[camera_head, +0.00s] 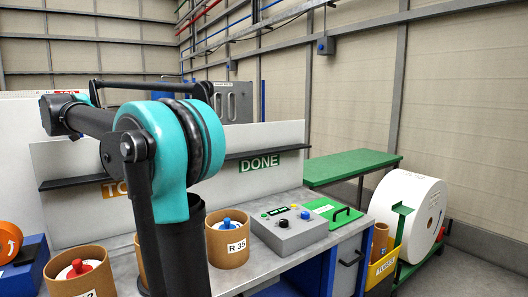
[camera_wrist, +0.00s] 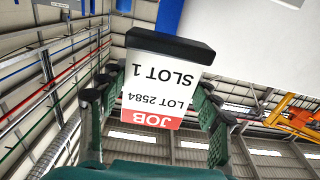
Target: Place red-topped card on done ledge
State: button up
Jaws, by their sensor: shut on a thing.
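The card (camera_wrist: 157,95) is white with a red JOB band and reads LOT 2584, SLOT 1. It appears upside down in the wrist view, red band towards my palm, with a short black bar (camera_wrist: 170,45) across its far end. My gripper (camera_wrist: 157,85) is shut on the card, one green finger along each side. The done ledge (camera_head: 265,152) is a thin black strip on the white board, above a green DONE sign (camera_head: 259,163). My arm hides the ledge's left part. I cannot make out my gripper or the card in the head view.
An orange sign (camera_head: 115,189), partly hidden, marks another black ledge (camera_head: 75,181) at left. A green table (camera_head: 350,167) and a white roll (camera_head: 410,208) stand right.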

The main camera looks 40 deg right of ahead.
aim_at(264, 151)
jog(key=k+l, duration=0.1)
jog(key=l, duration=1.2)
jog(key=k+l, duration=0.15)
jog(key=l, duration=0.5)
jog(key=k+l, duration=0.1)
jog(key=l, duration=0.55)
jog(key=k+l, duration=0.1)
jog(key=l, duration=1.2)
jog(key=k, duration=0.05)
